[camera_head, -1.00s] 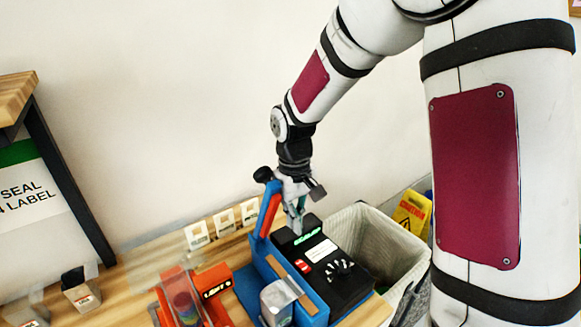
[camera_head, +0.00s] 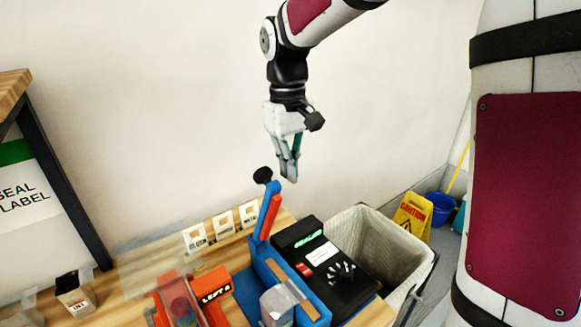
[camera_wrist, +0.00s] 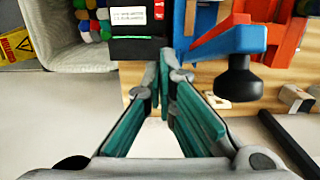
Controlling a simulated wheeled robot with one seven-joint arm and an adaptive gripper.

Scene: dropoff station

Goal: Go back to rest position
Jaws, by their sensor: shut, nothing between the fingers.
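My gripper (camera_head: 288,172) hangs in the air above the back edge of the table in the head view, pointing down, its fingers close together and empty. In the wrist view its teal-padded fingers (camera_wrist: 163,62) converge near the black device's edge, with nothing between them. Below it in the head view stand a blue press (camera_head: 262,262) with a raised lever and a black knob, and a black device (camera_head: 335,285) with a green display. My gripper is apart from both.
A lined bin (camera_head: 385,240) stands right of the table, with a yellow caution sign (camera_head: 413,215) and a blue bucket (camera_head: 440,207) behind. An orange stand (camera_head: 212,287) and small cups are on the wooden table at left. The air around my gripper is free.

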